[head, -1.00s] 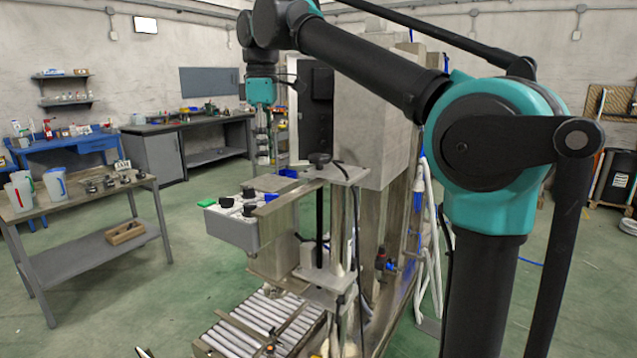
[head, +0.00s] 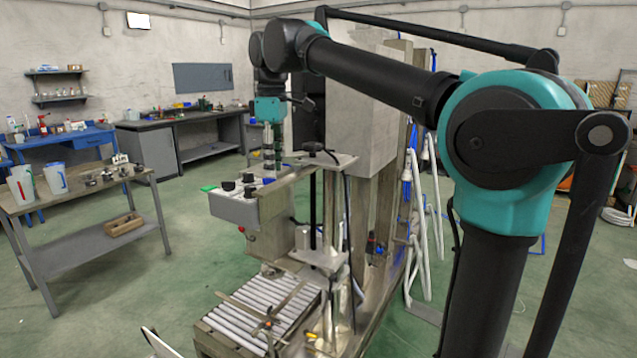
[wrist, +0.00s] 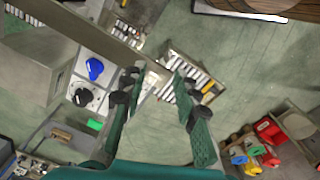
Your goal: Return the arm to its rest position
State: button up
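My arm (head: 370,75) is raised, stretching from the teal joint at right over to the upper middle in the head view. My gripper (head: 272,158) hangs downward at its end, above or in front of the grey control box (head: 232,208) with black knobs; I cannot tell the exact gap. In the wrist view my gripper (wrist: 158,85) has its two dark green fingers spread apart, with nothing seen between them but the background below. The control box's white top (wrist: 84,97), with a blue and a black knob, lies left of the fingers.
A tall machine column (head: 365,110) stands close behind the arm. A roller conveyor (head: 262,318) sits low in front. A work table (head: 75,205) with pitchers stands left, with open green floor between. Coloured bins (wrist: 265,130) show lower right in the wrist view.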

jog(key=d+f+m+t, duration=0.1)
jog(key=d+f+m, duration=0.3)
jog(key=d+f, duration=0.55)
jog(key=d+f+m+t, duration=0.1)
jog(key=d+f+m, duration=0.3)
jog(key=d+f, duration=0.55)
jog(key=s+d+f+m+t, duration=0.1)
jog(key=s+d+f+m, duration=0.3)
jog(key=s+f, duration=0.3)
jog(key=s+d+f+m, duration=0.4)
jog(key=s+d+f, duration=0.2)
jog(key=f, duration=0.8)
jog(key=shift+s+d+f+t, duration=0.3)
jog(key=shift+s+d+t, duration=0.05)
jog(key=shift+s+t, duration=0.05)
